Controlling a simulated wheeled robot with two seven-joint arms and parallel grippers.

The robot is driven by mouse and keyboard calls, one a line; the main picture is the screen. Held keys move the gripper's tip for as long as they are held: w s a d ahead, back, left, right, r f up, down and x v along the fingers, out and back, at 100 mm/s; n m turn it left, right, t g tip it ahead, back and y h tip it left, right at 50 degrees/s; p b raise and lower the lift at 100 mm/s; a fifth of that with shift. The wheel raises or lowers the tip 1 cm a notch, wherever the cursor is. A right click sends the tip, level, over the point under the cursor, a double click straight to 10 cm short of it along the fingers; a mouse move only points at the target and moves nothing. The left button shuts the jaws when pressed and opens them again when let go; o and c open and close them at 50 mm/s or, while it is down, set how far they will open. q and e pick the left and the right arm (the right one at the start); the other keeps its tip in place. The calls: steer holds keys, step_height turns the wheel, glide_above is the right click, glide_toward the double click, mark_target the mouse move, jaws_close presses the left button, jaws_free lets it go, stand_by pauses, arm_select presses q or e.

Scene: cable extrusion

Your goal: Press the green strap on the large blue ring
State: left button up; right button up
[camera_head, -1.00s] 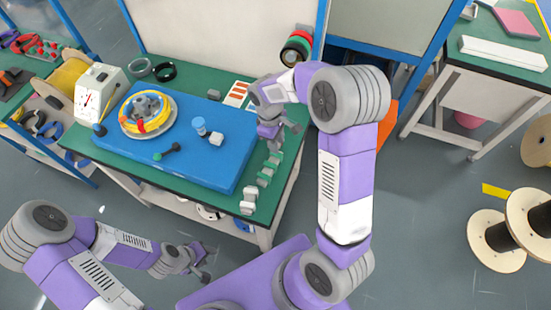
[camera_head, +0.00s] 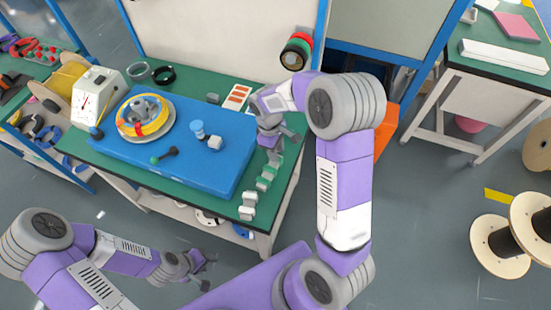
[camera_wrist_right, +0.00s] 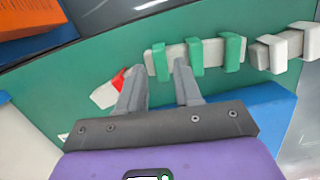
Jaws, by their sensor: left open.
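Several green straps (camera_wrist_right: 195,55) sit across a white bar on the green tabletop. They also show near the table's right edge in the head view (camera_head: 268,172). My right gripper (camera_wrist_right: 158,68) is open, its two fingers apart. In the wrist view the leftmost green strap appears between and just beyond its fingertips; I cannot tell if they touch. My left gripper (camera_head: 203,268) is open and empty, low in front of the table. I cannot clearly pick out a large blue ring.
A round disc with a yellow coil (camera_head: 145,115) lies on the blue board (camera_head: 215,172). A blue-topped peg (camera_head: 198,129) and a dark green-tipped tool (camera_head: 165,155) are beside it. A white dial gauge (camera_head: 98,92) stands at left. White blocks (camera_head: 248,205) lie near the front right corner.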

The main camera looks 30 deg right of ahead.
steer(key=shift+f+b, duration=0.7)
steer(key=shift+f, duration=0.5)
steer(key=shift+r, duration=0.15)
steer(key=c, duration=0.6)
steer(key=shift+p, duration=0.3)
step_height(320, 180, up, 8)
steer(key=p, duration=0.6)
steer(key=shift+p, duration=0.3)
